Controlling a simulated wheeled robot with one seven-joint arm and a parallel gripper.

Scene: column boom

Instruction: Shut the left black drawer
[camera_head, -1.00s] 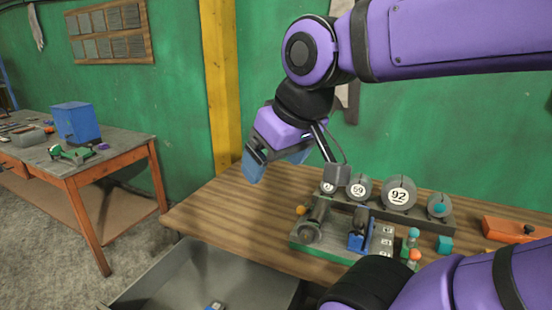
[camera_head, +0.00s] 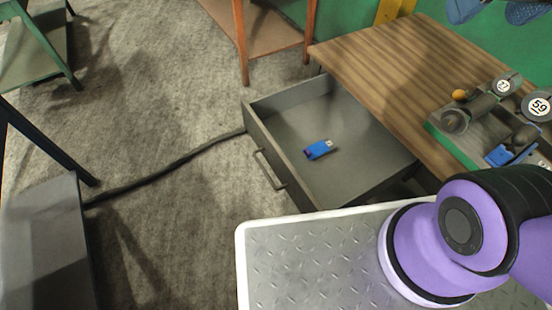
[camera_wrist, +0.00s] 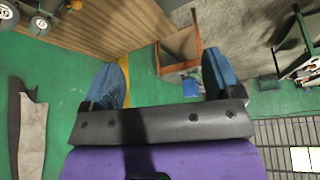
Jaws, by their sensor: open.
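The drawer (camera_head: 345,175), dark grey to black, stands pulled out from under the wooden worktable in the head view. Its bar handle (camera_head: 268,170) is on the front face, toward the left. A blue USB stick (camera_head: 319,149) lies inside on the drawer floor. My gripper (camera_head: 495,10) is at the top right edge of the head view, above the table's back and well away from the drawer; only its blue fingertips show there. In the wrist view my gripper (camera_wrist: 163,78) has its two blue fingers wide apart with nothing between them. The drawer is not recognizable in the wrist view.
The wooden tabletop (camera_head: 385,65) holds a green-based rack with round weights (camera_head: 537,106) at the right. A black cable (camera_head: 165,172) crosses the floor to the drawer's front. Floor left of the drawer is mostly clear. My metal base plate lies just in front.

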